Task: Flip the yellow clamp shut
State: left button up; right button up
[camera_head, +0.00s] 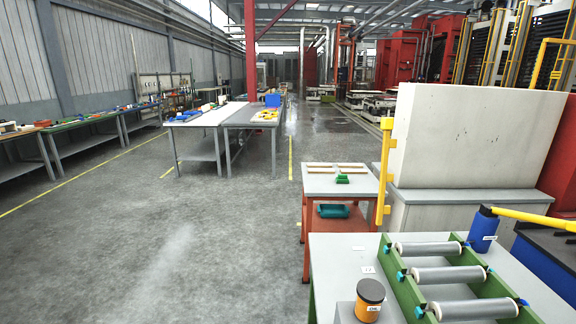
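A tall yellow bar (385,170) stands upright at the left edge of a thick white panel (470,135), with small tabs at its ends. Another yellow bar (535,219) reaches in from the right edge, near a blue cylinder (483,230). I cannot tell for sure which of these is the yellow clamp, or whether it is open or shut. Neither of my grippers is in view.
A grey table (340,262) at the front right holds a green rack with three grey rollers (447,275) and an orange jar with a black lid (369,298). Behind it is a red cart (330,186). Open floor (170,240) lies to the left.

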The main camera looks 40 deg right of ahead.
aim_at(386, 124)
jog(key=i+j+z, duration=0.1)
jog(key=i+j, duration=0.3)
jog(key=i, duration=0.2)
jog(key=i+j, duration=0.4)
jog(key=i, duration=0.15)
jog(key=i+l+z, duration=0.2)
jog(key=z, duration=0.2)
jog(key=i+l+z, duration=0.1)
jog(key=i+z, duration=0.9)
jog(key=z, duration=0.2)
jog(key=i+j+z, duration=0.2)
jog(key=z, duration=0.2)
jog(key=i, duration=0.05)
